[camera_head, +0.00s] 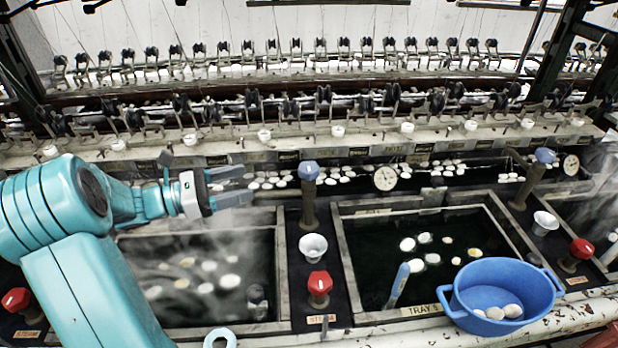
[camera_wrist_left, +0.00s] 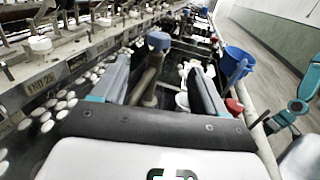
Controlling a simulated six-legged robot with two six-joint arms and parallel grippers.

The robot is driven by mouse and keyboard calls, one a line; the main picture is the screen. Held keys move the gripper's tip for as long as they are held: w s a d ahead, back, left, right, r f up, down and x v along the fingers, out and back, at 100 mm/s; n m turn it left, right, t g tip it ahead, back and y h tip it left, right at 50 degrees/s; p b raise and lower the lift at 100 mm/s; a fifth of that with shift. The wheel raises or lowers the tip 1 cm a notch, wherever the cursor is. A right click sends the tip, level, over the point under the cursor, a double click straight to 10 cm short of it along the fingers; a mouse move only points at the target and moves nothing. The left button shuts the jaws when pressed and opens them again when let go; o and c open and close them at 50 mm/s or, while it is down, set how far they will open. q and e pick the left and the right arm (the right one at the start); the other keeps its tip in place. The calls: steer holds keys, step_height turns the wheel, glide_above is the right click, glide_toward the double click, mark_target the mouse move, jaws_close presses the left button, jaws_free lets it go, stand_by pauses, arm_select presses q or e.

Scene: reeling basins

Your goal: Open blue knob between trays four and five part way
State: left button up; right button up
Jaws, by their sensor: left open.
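A blue knob (camera_head: 308,170) tops a brown upright pipe on the divider between the two nearest basins. In the left wrist view the blue knob (camera_wrist_left: 158,41) stands beyond and between my open fingers. My left gripper (camera_head: 248,186) is open and empty, pointing right over the left basin's back edge, short of the knob and not touching it. It also shows in the left wrist view (camera_wrist_left: 158,68). The left basin (camera_head: 283,250) is partly behind my left arm. My right gripper is not seen.
A red knob (camera_head: 320,284) and a white cup (camera_head: 313,246) stand on the divider below the blue knob. A round gauge (camera_head: 386,178) is to its right. A blue tub (camera_head: 499,293) sits at the right basin's front corner. A second blue knob (camera_head: 545,155) is farther right.

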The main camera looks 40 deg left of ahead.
mark_target(309, 166)
arm_select(q)
steer(key=p+x, duration=0.2)
steer(key=x, duration=1.4)
steer(key=c, duration=1)
steer(key=shift+o, duration=0.2)
